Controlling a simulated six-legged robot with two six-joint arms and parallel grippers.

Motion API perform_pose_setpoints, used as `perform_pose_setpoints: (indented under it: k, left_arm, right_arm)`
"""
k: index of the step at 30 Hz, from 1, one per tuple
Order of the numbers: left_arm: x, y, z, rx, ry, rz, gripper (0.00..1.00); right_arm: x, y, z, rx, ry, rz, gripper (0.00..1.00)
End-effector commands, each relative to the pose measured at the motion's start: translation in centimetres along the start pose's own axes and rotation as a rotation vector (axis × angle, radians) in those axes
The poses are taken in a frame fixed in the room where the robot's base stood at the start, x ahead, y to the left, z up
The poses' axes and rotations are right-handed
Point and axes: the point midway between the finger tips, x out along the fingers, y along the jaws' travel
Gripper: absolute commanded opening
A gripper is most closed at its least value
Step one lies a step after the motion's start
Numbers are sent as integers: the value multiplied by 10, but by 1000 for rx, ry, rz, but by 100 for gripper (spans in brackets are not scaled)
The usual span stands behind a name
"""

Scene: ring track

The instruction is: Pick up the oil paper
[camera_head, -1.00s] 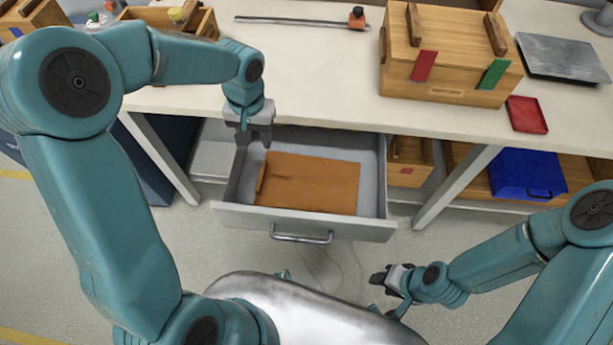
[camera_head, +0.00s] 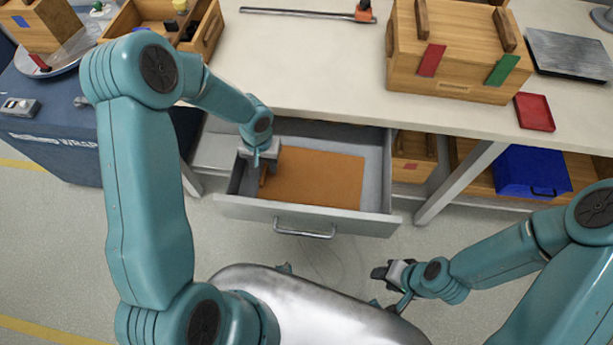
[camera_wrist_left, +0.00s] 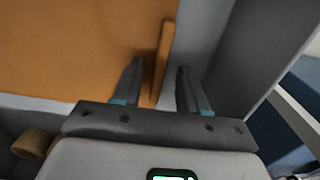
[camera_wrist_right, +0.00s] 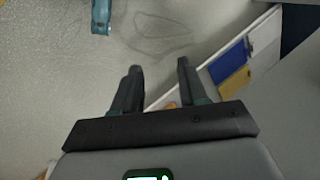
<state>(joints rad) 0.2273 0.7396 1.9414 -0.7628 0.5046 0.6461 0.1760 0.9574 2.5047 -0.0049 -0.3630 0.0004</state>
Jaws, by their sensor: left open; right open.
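The oil paper (camera_head: 318,178) is a flat orange-brown sheet lying in the open grey drawer (camera_head: 375,202). A narrow raised strip (camera_wrist_left: 162,60) of the same colour stands along its left edge. My left gripper (camera_head: 263,175) is down inside the drawer at that edge. In the left wrist view the fingers of my left gripper (camera_wrist_left: 159,70) are open, one on each side of the strip, with gaps visible. My right gripper (camera_head: 378,276) is open and empty, low in front of the drawer; the right wrist view shows only floor between its fingers (camera_wrist_right: 158,70).
The white table (camera_head: 330,75) is above the drawer. It bears a wooden box (camera_head: 440,75), a red tray (camera_head: 534,112) and a wooden crate (camera_head: 205,35). A blue bin (camera_head: 530,172) stands on the lower shelf at right. The drawer walls are close to my left gripper.

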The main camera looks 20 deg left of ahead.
Motion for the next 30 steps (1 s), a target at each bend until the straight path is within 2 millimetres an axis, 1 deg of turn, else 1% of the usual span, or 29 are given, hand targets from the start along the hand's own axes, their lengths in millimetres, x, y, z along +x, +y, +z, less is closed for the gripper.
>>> perform_pose_setpoints:
  k: [2,8,9,12,23,26,29,30]
  left_arm:
    - [4,0,-1,0,1,1,43]
    - [4,0,-1,0,2,0,43]
    - [4,0,-1,0,2,0,30]
    - [4,0,-1,0,1,0,0]
    - [3,0,-1,0,2,0,0]
    - [-3,0,-1,-1,3,-1,0]
    - [-14,0,-2,0,4,-1,0]
    - [-20,0,-2,0,6,-1,0]
  right_arm:
    - [0,0,0,0,0,0,43]
    - [0,0,0,0,0,0,43]
    - [0,0,0,0,0,0,43]
    - [0,0,0,0,0,0,43]
    - [0,0,0,0,0,0,43]
    - [0,0,0,0,0,0,43]
    - [-2,-1,0,0,0,0,43]
    - [-2,-1,0,0,0,0,43]
